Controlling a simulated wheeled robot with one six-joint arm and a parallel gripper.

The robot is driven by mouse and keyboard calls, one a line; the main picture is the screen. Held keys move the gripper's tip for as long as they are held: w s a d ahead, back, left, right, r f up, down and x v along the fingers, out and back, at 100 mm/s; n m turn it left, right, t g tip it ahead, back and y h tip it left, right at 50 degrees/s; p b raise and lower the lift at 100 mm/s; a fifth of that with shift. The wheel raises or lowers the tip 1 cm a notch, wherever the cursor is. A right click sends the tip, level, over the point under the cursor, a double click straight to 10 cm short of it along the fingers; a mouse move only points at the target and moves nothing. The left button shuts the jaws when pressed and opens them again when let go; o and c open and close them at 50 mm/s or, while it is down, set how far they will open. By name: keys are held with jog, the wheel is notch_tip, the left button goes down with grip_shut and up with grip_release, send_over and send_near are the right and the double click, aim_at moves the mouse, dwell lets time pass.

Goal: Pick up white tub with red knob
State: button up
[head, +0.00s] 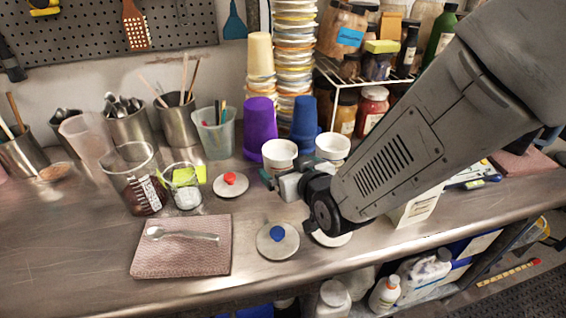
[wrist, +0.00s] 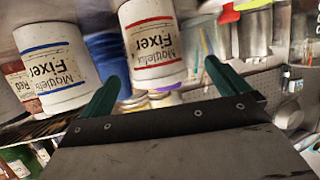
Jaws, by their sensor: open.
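Two open white tubs stand on the steel bench. The left tub (head: 279,152) appears as the red-banded "Fixer" tub (wrist: 152,42) in the upside-down wrist view. The right tub (head: 333,145) appears there as the blue-banded one (wrist: 55,65). A pale round lid with a red knob (head: 231,180) lies flat on the bench left of the tubs, apart from them. My gripper (head: 284,174) is open in front of the left tub. In the wrist view its teal fingers (wrist: 160,85) point toward the red-banded tub, with nothing held; contact is not visible.
A lid with a blue knob (head: 277,237) and a partly hidden lid (head: 331,239) lie near the front edge. Purple (head: 260,122) and blue cups (head: 304,125) stand behind the tubs. Beakers (head: 133,180) and a pink mat (head: 180,255) are left.

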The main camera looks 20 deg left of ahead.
aim_at(274, 154)
jog(key=x, duration=0.6)
jog(key=shift+w+r, duration=0.1)
jog(key=shift+w, duration=0.4)
jog(key=c, duration=1.2)
